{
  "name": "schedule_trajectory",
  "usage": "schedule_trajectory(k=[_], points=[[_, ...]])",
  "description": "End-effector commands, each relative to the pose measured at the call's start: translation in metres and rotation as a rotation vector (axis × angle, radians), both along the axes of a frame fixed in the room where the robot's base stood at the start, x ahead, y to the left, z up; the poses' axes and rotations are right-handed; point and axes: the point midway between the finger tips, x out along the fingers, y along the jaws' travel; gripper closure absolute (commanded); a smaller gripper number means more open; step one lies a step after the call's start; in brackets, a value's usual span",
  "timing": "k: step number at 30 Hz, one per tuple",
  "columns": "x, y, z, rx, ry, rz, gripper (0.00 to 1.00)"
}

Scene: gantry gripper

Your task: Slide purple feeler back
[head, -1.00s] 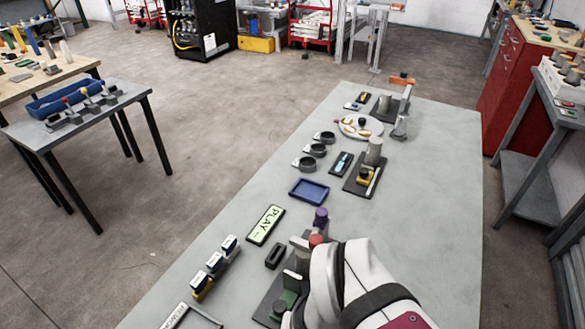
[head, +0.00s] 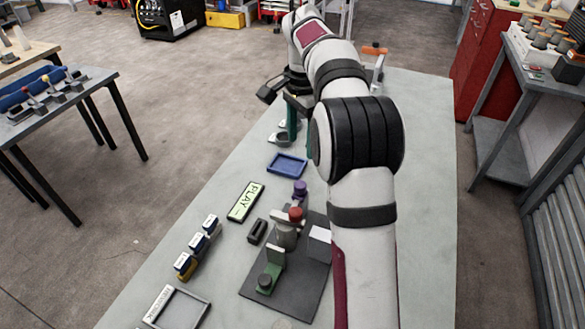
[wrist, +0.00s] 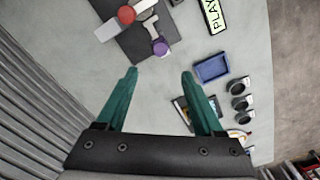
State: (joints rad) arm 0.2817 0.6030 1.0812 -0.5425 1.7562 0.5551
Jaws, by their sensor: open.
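The purple feeler (head: 300,188) is a short purple knob at the far end of the dark fixture plate (head: 262,297), just beyond a red-topped post (head: 295,214). In the wrist view the purple feeler (wrist: 160,47) lies a little beyond the fingertips, with the red knob (wrist: 126,14) further up and to the left. My gripper (wrist: 160,74) has two teal fingers spread apart, with nothing between them. In the head view my gripper (head: 292,138) hangs over the table beyond the blue tray, apart from the feeler and partly hidden by my arm.
A blue tray (head: 287,164) and a PLAY sign (head: 246,201) lie near the feeler. A small dark block (head: 257,231) stands beside the plate. Round dark holders (wrist: 240,103) line the table's edge in the wrist view. Bare table lies around the fingertips.

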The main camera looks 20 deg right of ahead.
Motion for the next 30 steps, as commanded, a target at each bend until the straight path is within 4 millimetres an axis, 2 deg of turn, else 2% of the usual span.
schedule_trajectory(k=[6, 12, 18, 25, 30], points=[[-0.001, 0.001, -0.067, 0.002, 0.004, 0.003, 0.31], [0.000, 0.001, -0.111, 0.001, 0.000, 0.004, 0.31], [0.000, 0.001, -0.127, 0.000, -0.002, 0.005, 0.31], [0.000, 0.001, -0.128, 0.001, -0.003, 0.005, 0.33], [0.000, 0.001, -0.128, 0.001, -0.003, 0.005, 0.63]])
